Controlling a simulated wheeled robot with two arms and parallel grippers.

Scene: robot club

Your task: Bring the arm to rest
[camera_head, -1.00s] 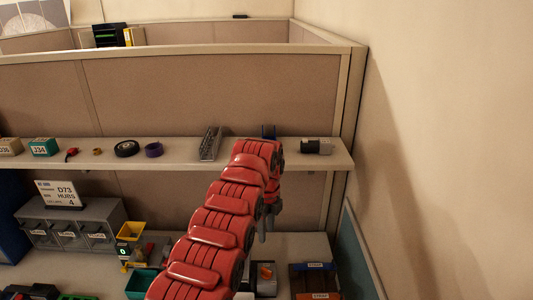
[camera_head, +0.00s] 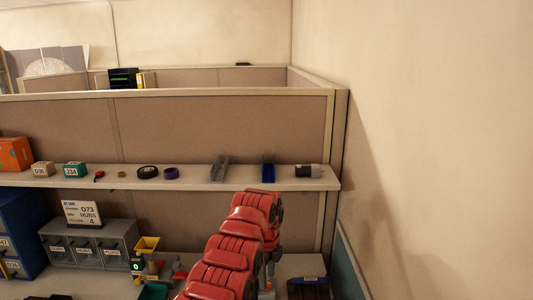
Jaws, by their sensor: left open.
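My red left arm rises from the bottom of the head view and bends over in front of the shelf. Its left gripper (camera_head: 268,279) hangs below the bend, over the lower worktop, and shows only in part behind the arm links. It is open, and I see nothing held in it. My right gripper is not in view.
A shelf (camera_head: 200,179) runs across, with black tape (camera_head: 147,172), purple tape (camera_head: 171,173), a grey rack (camera_head: 219,170), a blue rack (camera_head: 268,168) and a dark cylinder (camera_head: 307,171). Below stand grey drawers (camera_head: 88,248) and a yellow bin (camera_head: 147,244). A wall (camera_head: 430,150) closes the right.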

